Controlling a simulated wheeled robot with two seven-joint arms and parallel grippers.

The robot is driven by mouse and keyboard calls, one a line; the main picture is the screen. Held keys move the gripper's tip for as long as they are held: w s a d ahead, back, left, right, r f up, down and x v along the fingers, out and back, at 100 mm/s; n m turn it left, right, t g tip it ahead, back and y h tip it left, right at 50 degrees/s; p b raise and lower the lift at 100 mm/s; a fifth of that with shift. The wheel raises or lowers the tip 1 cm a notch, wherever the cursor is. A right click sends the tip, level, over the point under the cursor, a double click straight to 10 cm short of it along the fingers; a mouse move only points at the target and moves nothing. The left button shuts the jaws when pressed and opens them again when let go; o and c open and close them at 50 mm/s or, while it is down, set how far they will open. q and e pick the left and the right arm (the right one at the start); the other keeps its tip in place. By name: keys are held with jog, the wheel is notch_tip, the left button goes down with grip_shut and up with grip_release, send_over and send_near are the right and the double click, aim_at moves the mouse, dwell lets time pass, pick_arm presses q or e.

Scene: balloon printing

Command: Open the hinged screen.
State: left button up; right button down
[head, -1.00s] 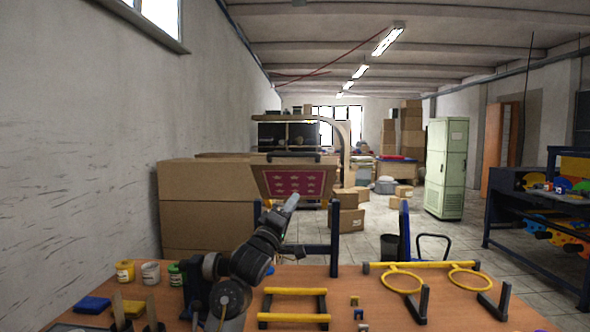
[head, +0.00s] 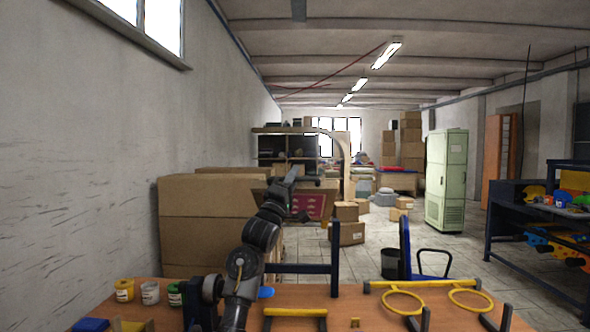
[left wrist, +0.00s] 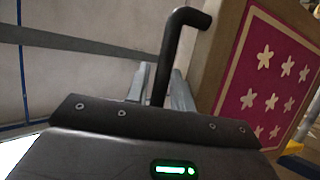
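The hinged screen (head: 311,206) is a light wooden frame with a magenta panel. It stands tilted up behind the table, facing me. Its black handle (head: 311,179) runs along its top edge. In the left wrist view the handle (left wrist: 173,50) and the magenta panel with white stars (left wrist: 268,82) show close up. My left gripper (head: 294,172) is at the left part of the handle. Its grey fingers (left wrist: 160,85) lie on either side of the handle's bar. I cannot tell whether they press on it. My right gripper is not in view.
The wooden table (head: 350,312) carries yellow racks (head: 430,284) at the right and small paint jars (head: 150,292) at the left. A dark blue post (head: 334,258) stands at the table's back edge.

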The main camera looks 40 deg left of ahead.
pick_arm(q)
jog(key=shift+x, duration=0.75)
jog(key=shift+c, duration=0.4)
grip_shut()
